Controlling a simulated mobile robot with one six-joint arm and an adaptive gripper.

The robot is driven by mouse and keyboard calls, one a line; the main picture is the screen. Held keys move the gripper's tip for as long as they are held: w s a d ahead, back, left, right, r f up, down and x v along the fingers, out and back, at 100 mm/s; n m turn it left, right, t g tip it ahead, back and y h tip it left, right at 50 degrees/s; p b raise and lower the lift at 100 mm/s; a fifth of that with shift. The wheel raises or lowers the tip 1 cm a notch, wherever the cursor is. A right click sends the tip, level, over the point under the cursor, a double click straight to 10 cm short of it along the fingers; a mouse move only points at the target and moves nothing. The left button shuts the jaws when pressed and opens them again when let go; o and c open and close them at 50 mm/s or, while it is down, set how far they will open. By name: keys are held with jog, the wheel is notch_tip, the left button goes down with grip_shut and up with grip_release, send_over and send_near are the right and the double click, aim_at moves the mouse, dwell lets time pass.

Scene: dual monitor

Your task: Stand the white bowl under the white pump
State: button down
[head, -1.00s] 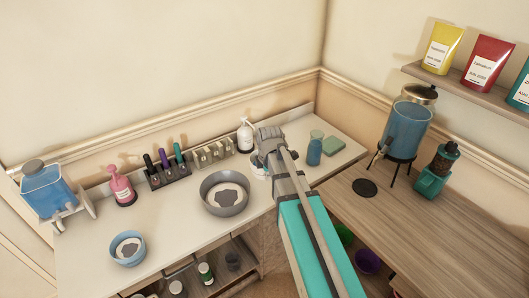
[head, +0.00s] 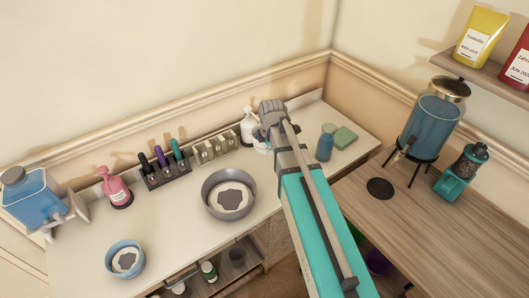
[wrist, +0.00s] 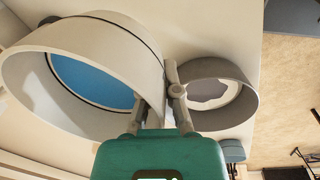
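The white bowl (head: 262,148), with a blue inside bottom, is mostly hidden behind my gripper in the head view. It is large at left in the wrist view (wrist: 112,32). My gripper (head: 272,110) has one finger inside and one outside the bowl's wall, shut on the rim; the fingers also show in the wrist view (wrist: 158,98). The white pump (head: 248,127) stands at the back of the white counter, just left of my gripper and close behind the bowl. Whether the bowl touches the counter, and the exact gap below the pump's spout, cannot be told.
A grey bowl (head: 211,206) stands in front of the pump. A bottle rack (head: 168,177), pale blocks (head: 205,151) and a pink pump (head: 118,191) line the back. A blue bowl (head: 112,265) is front left.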

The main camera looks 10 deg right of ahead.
jog(key=shift+d, duration=0.2)
jog(key=s+d+n, duration=0.1)
jog(key=s+n, duration=0.3)
jog(key=s, duration=0.2)
jog(key=shift+d+r+y, duration=0.2)
jog(key=shift+y, duration=0.1)
jog(key=shift+w, duration=0.15)
jog(key=w+f+b, duration=0.2)
jog(key=w, duration=0.2)
jog(key=w+f+b, duration=0.3)
jog(key=w, duration=0.1)
jog(key=w+f+b, duration=0.2)
jog(key=w+f, duration=0.1)
jog(key=w, duration=0.1)
jog(key=shift+b, duration=0.3)
jog(key=shift+w+f+b, duration=0.5)
jog(key=shift+f+b, duration=0.05)
jog(key=shift+b, duration=0.05)
